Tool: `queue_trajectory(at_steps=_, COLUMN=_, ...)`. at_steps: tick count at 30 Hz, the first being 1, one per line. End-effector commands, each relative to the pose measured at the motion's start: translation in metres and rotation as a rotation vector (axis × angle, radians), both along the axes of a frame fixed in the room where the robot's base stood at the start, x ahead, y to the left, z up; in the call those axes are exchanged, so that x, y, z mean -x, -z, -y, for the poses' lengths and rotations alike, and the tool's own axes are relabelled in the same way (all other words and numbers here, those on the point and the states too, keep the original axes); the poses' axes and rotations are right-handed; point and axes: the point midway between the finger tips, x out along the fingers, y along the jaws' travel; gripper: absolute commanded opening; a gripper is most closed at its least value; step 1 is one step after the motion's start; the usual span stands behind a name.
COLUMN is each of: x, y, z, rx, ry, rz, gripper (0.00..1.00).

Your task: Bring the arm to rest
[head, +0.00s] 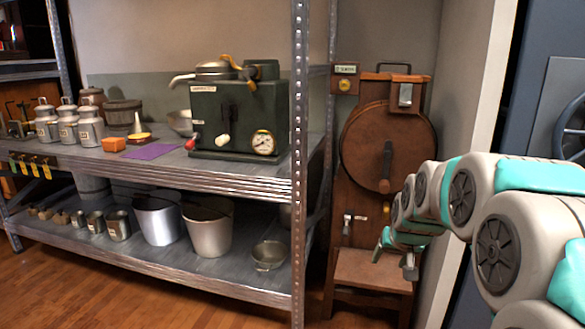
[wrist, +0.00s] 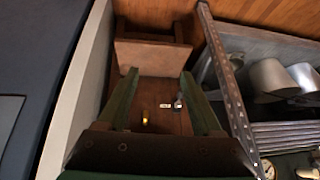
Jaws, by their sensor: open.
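My arm reaches in from the right of the head view, with its links bent. My gripper (head: 396,259) hangs at its end, in front of the wooden churn-like stand. In the wrist view, my gripper (wrist: 159,78) shows two green fingers spread wide apart, with nothing between them held. The wooden stand (head: 386,147) has a round drum, a crank handle and a small tap. Its tap (wrist: 178,104) shows between the fingers in the wrist view, beyond them. Whether the gripper touches the stand cannot be told.
A metal shelf (head: 228,181) stands to the left, holding a green machine (head: 238,115), milk cans and pails (head: 207,233). Its upright post (head: 299,150) is near the stand. A pale wall edge (head: 476,130) and a dark blue unit (head: 545,35) are to the right. Wooden floor shows at lower left.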

Motion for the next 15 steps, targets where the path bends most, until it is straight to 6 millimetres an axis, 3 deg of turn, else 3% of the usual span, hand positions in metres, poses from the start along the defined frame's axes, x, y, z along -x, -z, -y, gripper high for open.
queue_trajectory(at_steps=1, x=0.027, y=0.001, z=-0.013, rx=-0.002, ry=-0.022, rz=-0.046, gripper=0.67)
queue_trajectory(at_steps=6, x=0.121, y=0.013, z=-0.047, rx=-0.006, ry=-0.086, rz=-0.215, gripper=0.67)
queue_trajectory(at_steps=15, x=0.294, y=0.035, z=-0.080, rx=0.000, ry=-0.182, rz=-0.514, gripper=0.67)
